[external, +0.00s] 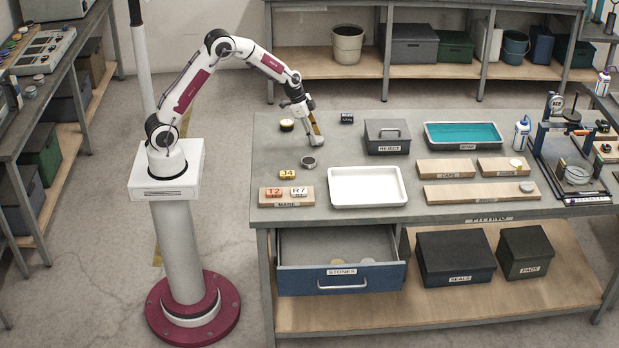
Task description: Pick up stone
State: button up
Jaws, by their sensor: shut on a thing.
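My gripper (317,141) is low over the left part of the grey worktop, pointing down. It is shut on a small greyish thing that looks like a stone; the fingers hide most of it, and I cannot tell whether it touches the worktop. A grey round piece (308,162) lies on the worktop just in front of my gripper. The open drawer (341,281) labelled STONES holds a pale yellowish round piece (337,262) and a greyish one (367,261).
A white tray (367,202) lies in front, right of a MARK board (286,205) with blocks. A grey lidded box (387,148) and a teal-filled tray (463,124) stand behind.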

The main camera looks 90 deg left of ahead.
notch_tip(320, 180, up, 9)
dwell(0.5)
